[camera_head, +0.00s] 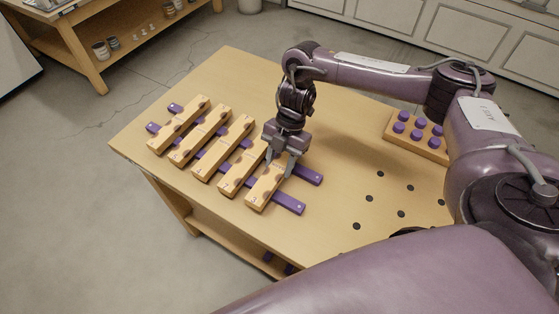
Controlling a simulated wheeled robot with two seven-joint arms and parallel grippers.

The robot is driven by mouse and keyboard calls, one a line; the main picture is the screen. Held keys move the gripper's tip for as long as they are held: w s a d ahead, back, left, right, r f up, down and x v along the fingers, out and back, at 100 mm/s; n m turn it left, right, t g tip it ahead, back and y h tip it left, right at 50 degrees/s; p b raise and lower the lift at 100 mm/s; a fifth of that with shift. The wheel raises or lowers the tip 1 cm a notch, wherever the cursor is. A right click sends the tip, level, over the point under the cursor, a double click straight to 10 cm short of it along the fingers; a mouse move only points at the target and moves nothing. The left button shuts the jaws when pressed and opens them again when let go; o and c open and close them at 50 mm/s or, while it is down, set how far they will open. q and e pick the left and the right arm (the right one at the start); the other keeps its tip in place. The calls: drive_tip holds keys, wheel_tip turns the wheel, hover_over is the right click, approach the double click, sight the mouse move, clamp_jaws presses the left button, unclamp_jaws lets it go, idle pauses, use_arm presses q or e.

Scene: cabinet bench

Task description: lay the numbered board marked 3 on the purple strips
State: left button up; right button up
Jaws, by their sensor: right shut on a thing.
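Two purple strips lie side by side on the bench, one end showing at the far strip (310,176) and one at the near strip (290,203). Several wooden boards lie across them in a row. My right gripper (279,168) points down and is shut on the rightmost board (262,190), which is at the right end of the row, over the strips. The mark on this board is too small to read surely. I cannot tell whether it touches the strips or is slightly above them. My left gripper is not in view.
Beside the held board is another wooden board (239,172), close on its left. A wooden block with purple pegs (419,132) stands at the bench's back right. Several dark round spots (370,198) mark the bench on the right. The bench front is clear.

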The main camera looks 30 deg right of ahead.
drive_tip(key=shift+f, duration=0.25)
idle(0.4)
drive_tip(key=shift+f, duration=0.3)
drive_tip(key=shift+f+b, duration=0.2)
drive_tip(key=shift+b, duration=0.1)
idle(0.5)
idle(0.6)
drive_tip(key=o, duration=1.2)
drive_tip(key=shift+c, duration=0.2)
drive_tip(key=shift+r, duration=0.1)
wheel_tip(320, 180, up, 8)
drive_tip(key=p, duration=0.7)
